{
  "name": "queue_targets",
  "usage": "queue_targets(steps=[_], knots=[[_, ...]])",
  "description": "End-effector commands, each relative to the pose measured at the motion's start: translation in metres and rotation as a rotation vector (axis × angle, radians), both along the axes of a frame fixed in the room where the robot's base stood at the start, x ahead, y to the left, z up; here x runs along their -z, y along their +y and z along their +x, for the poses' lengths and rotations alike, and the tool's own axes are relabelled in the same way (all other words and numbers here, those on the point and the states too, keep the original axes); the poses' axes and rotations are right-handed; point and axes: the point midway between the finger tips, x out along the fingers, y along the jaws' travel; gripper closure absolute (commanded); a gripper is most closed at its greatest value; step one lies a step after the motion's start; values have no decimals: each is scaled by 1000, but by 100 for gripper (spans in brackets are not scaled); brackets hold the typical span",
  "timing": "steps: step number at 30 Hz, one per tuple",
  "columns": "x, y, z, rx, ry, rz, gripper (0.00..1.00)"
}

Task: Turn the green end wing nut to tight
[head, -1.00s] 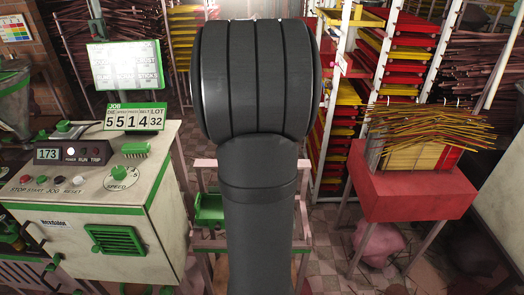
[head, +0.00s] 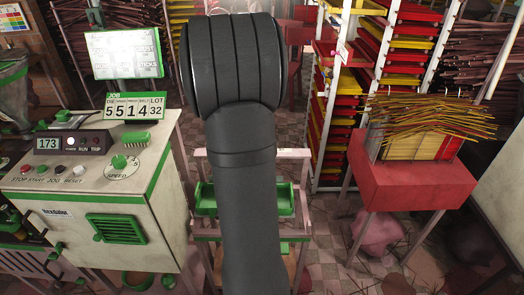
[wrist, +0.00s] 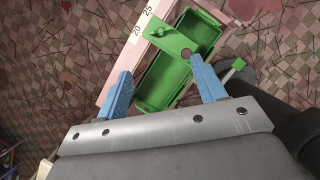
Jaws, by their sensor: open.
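My gripper (wrist: 160,67) shows in the wrist view with two blue fingers spread apart and nothing between them in its grasp. Beyond the fingers lies a green trough (wrist: 160,84) with a green plate across it, which bears a dark round spot. A small green piece (wrist: 234,67) sticks out to the right of the right finger; I cannot tell whether it is the green end wing nut. No wing nut shape is clear in either view. In the head view the green trough (head: 286,200) sits on a pink stand, partly hidden by my arm.
A pale strip marked 20 and 25 (wrist: 140,35) runs along the trough. In the head view, a control cabinet (head: 100,200) stands left and a red box with sticks (head: 405,180) stands right. Racks of red and yellow trays (head: 385,70) stand behind.

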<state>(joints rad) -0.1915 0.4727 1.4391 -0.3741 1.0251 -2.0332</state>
Motion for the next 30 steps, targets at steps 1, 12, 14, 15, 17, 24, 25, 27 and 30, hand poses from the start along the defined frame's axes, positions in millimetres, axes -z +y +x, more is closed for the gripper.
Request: queue_targets(steps=[1,12,14,15,17,24,25,27,30], knots=[[8,-3,1,2,4,-1,36],[82,-24,23,4,5,1,36],[93,-27,27,5,4,0,36],[102,-29,29,5,4,1,36],[112,-33,33,6,3,1,36],[142,-41,42,4,0,1,36],[145,-41,43,4,0,1,36],[148,-43,44,4,-1,1,36],[150,-43,45,4,-2,2,36]])
